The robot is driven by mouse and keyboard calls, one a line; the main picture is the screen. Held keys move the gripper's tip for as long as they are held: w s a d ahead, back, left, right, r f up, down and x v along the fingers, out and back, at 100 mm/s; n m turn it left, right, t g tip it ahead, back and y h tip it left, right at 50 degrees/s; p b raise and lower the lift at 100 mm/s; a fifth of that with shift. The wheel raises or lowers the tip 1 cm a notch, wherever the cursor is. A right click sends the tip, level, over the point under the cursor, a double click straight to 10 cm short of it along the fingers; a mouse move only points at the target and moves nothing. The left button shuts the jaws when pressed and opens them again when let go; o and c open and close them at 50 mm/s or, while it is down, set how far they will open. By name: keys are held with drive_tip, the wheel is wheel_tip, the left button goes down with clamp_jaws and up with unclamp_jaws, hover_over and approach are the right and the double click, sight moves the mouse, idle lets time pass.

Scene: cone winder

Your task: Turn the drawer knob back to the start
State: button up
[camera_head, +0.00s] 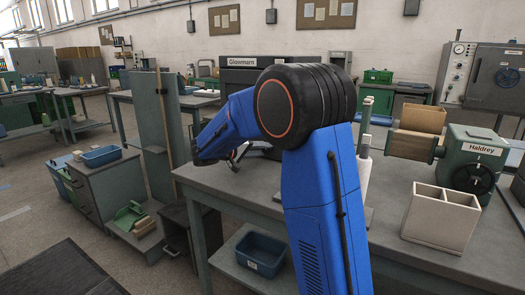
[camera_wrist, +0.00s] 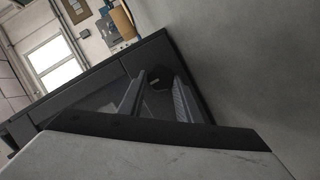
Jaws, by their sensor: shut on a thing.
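A dark cabinet labelled "Glowmarn" (camera_head: 240,78) stands at the back of the grey workbench. Its dark front also shows in the wrist view (camera_wrist: 95,95). In the wrist view a small dark knob (camera_wrist: 156,83) sits between the two grey fingers of my gripper (camera_wrist: 160,80), close against the dark front. My gripper is shut on it. The knob's markings and turn angle are too dark to read. In the head view my blue arm covers much of the cabinet front, and my gripper (camera_head: 238,158) shows only in part at its lower left. The knob is hidden there.
On the workbench (camera_head: 400,235) a white divided box (camera_head: 440,218) stands at the right, beside a green machine labelled "Haldrey" (camera_head: 475,150). A blue bin (camera_head: 262,252) sits on the lower shelf. A tall green panel (camera_head: 152,125) stands left of the bench.

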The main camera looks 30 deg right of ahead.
idle(0.4)
drive_tip(key=o, duration=1)
drive_tip(key=shift+o, duration=0.2)
drive_tip(key=v, duration=1.7)
drive_tip(key=shift+a, duration=0.25)
drive_tip(key=shift+a, duration=0.1)
